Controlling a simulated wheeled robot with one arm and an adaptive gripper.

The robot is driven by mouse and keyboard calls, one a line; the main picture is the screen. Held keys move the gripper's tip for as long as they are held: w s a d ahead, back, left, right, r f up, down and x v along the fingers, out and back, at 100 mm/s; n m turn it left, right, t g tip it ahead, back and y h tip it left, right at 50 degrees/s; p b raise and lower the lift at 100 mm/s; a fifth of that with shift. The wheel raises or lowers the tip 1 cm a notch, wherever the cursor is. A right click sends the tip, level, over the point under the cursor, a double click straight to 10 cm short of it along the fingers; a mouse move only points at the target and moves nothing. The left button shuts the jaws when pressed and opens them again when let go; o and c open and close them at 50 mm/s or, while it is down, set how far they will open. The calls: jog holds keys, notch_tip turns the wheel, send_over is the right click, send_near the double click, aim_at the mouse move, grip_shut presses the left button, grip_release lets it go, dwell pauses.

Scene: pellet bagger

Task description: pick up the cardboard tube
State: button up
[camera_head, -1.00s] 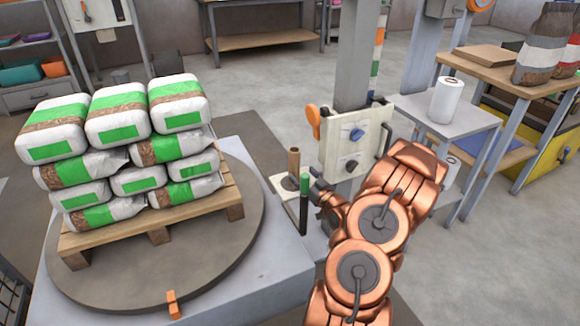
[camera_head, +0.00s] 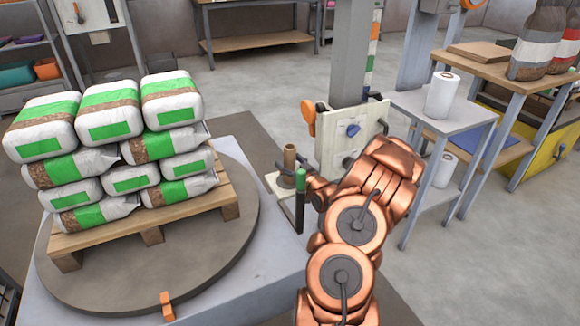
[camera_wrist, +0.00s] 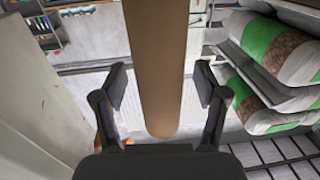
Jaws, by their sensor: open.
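The cardboard tube (camera_head: 290,157) is a plain brown cylinder. In the head view it stands upright on a small pale stand beside the turntable, partly hidden low down by my gripper and a black post with a green top. In the wrist view the tube (camera_wrist: 157,60) runs down between my two dark fingers, with a visible gap on each side. My gripper (camera_wrist: 162,85) is open around it. In the head view my gripper (camera_head: 294,172) is at the tube's height, partly hidden by my copper arm.
The green-topped post (camera_head: 300,180) stands close in front of my gripper. A pale control panel (camera_head: 345,140) on a grey column is just right. At left, white and green bags (camera_head: 105,125) are stacked on a pallet on a round turntable (camera_head: 200,265).

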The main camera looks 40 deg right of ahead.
jog(key=shift+c, duration=0.4)
jog(key=c, duration=1.2)
jog(key=shift+o, duration=0.2)
